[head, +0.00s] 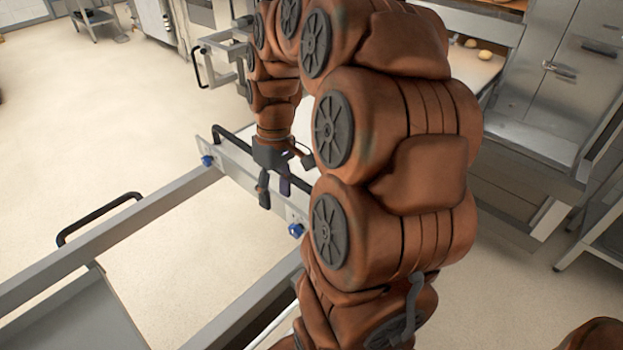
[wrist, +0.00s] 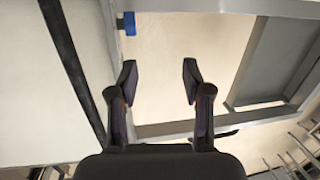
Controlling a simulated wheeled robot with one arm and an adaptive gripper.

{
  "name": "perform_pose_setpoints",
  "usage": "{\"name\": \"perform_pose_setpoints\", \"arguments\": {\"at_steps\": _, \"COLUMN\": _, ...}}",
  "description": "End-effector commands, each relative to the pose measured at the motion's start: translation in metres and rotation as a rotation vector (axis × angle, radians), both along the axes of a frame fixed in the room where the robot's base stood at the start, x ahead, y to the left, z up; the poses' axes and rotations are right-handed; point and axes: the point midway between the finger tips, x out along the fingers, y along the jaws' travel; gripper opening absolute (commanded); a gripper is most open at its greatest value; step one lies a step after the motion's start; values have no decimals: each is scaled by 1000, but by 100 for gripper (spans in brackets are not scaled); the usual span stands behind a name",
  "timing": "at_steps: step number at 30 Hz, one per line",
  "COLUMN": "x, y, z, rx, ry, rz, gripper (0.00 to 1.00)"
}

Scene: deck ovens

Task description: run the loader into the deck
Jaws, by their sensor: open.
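The loader is a grey metal frame with a pale flat bed; its end plate (head: 237,165) crosses the middle of the head view. A black handle bar runs along this plate, partly hidden by my arm; a black bar (wrist: 72,68) crosses the left of the wrist view. Blue knobs (head: 207,160) sit at the plate's ends, and one shows in the wrist view (wrist: 129,23). My gripper (head: 274,188) is open, fingers pointing down beside the plate. In the wrist view (wrist: 160,85) nothing is between its fingers; the black bar lies left of them.
Long grey rails (head: 130,225) extend to the lower left, with another black handle (head: 98,215) on one. At the upper right, an open deck (head: 488,68) holds several bread pieces (head: 484,56), beside steel oven fronts (head: 578,75). Clear floor (head: 90,110) lies at left.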

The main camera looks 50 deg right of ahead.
Motion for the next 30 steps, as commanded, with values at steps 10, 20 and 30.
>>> {"name": "perform_pose_setpoints", "arguments": {"at_steps": 10, "x": 8, "y": -115, "z": 6, "rx": 23, "ry": -72, "rz": -60, "gripper": 49}}
{"name": "perform_pose_setpoints", "arguments": {"at_steps": 20, "x": 4, "y": -133, "z": -2, "rx": 27, "ry": -80, "rz": -68, "gripper": 49}}
{"name": "perform_pose_setpoints", "arguments": {"at_steps": 30, "x": 4, "y": -124, "z": -42, "rx": 28, "ry": -80, "rz": -69, "gripper": 49}}
